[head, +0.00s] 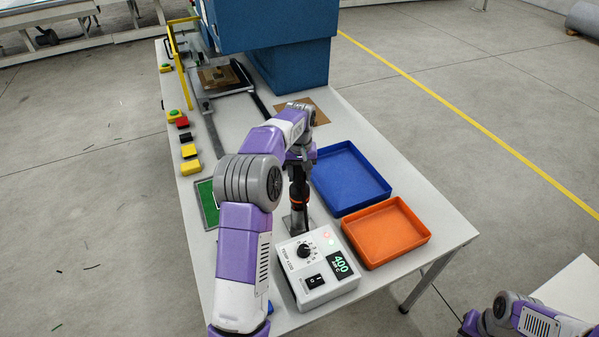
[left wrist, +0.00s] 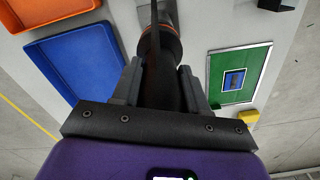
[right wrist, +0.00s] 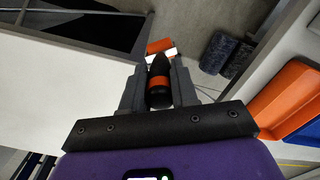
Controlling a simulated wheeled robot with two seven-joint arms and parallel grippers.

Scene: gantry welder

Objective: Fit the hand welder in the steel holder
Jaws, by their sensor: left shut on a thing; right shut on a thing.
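My left gripper (left wrist: 162,82) is shut on the hand welder, a black tool with an orange ring (head: 299,196). The welder hangs roughly upright, just behind the white control box, and its upper part is between my fingers. It also shows in the left wrist view (left wrist: 167,46). The grey steel holder (head: 290,222) is partly visible at the welder's lower end; the box and tool hide much of it, and I cannot tell whether the welder is seated. My right gripper (right wrist: 158,84) is shut on a black tool with an orange band (right wrist: 159,82), away from the table.
The control box (head: 316,272) reads 400 at the table's near end. Blue tray (head: 350,180) and orange tray (head: 386,232) stand to its right. A green board (head: 207,203) lies left of the welder. A large blue machine (head: 287,40) stands at the back.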

